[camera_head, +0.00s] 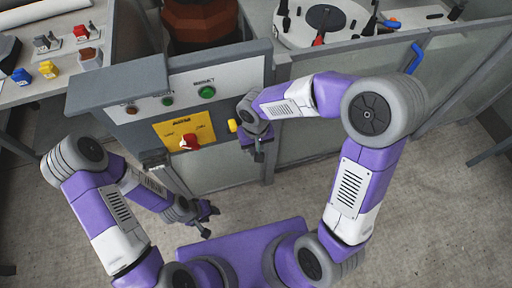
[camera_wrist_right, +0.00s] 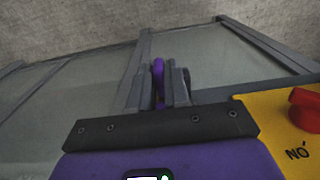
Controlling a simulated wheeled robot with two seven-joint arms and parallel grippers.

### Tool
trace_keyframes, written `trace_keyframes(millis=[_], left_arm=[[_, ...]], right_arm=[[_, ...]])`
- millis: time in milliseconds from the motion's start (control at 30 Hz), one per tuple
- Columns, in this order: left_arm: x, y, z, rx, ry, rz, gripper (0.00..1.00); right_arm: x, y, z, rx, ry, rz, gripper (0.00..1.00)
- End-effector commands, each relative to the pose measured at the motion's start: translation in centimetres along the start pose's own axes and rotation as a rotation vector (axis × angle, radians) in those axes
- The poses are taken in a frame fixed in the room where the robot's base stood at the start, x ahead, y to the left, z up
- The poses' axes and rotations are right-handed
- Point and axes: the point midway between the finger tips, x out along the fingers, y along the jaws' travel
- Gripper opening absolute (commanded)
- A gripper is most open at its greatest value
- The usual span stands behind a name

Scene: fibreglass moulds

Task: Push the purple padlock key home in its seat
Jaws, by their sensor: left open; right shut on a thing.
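My right gripper (camera_wrist_right: 156,84) is shut on a narrow purple piece, seemingly the padlock key (camera_wrist_right: 158,72), which stands up between its fingers in the right wrist view. In the head view the right gripper (camera_head: 258,152) hangs in front of the grey control cabinet, just right of its yellow switch plate (camera_head: 170,131); the key cannot be made out there. I cannot tell which spot is the key's seat. My left gripper (camera_head: 210,221) is open and empty, low over the floor in front of the cabinet.
The yellow plate carries a red rotary switch (camera_head: 189,141). A green button (camera_head: 207,92) is above it, and a yellow knob-like part (camera_head: 232,126) sits beside the right wrist. A fenced machine (camera_head: 320,22) is behind. A bench (camera_head: 45,95) with small parts stands left.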

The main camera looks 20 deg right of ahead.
Motion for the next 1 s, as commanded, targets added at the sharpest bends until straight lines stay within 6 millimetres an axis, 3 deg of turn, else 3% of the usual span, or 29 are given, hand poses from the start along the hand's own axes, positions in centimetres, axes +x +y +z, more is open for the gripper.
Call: trace_keyframes(millis=[233,267,433,767,1000], left_arm=[[-0.1,0.0,0.0,0.000,0.000,0.000,0.43],[-0.1,0.0,0.0,0.000,0.000,0.000,0.43],[-0.1,0.0,0.0,0.000,0.000,0.000,0.43],[-0.2,0.1,0.0,0.000,0.000,0.000,0.43],[-1.6,0.6,0.1,0.000,0.000,0.000,0.43]], right_arm=[[0.0,0.0,-0.5,0.001,-0.001,0.000,0.00],[0.0,0.0,-0.5,0.001,-0.001,0.000,0.19],[0.0,0.0,-0.5,0.001,-0.001,0.000,0.45],[-0.3,0.0,-0.5,0.001,0.001,0.000,0.46],[-4.2,0.0,-0.6,0.000,0.005,-0.001,0.46]])
